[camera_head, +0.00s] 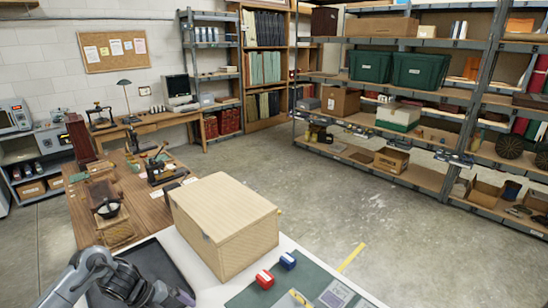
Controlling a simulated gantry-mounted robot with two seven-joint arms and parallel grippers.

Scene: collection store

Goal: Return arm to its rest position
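My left arm comes in at the lower left corner, low over the front of the white table (188,262). The dark end of that arm, with what looks like my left gripper (178,297), is at the bottom edge beside a black tray (160,262). Its fingers are too small and cut off to tell open from shut. My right arm and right gripper are not in view.
A large tan box (225,225) stands on the table right of the tray. A red block (264,279) and a blue block (288,260) sit on a green mat (255,294). A wooden bench (150,205) with instruments stands behind. The floor at right is clear.

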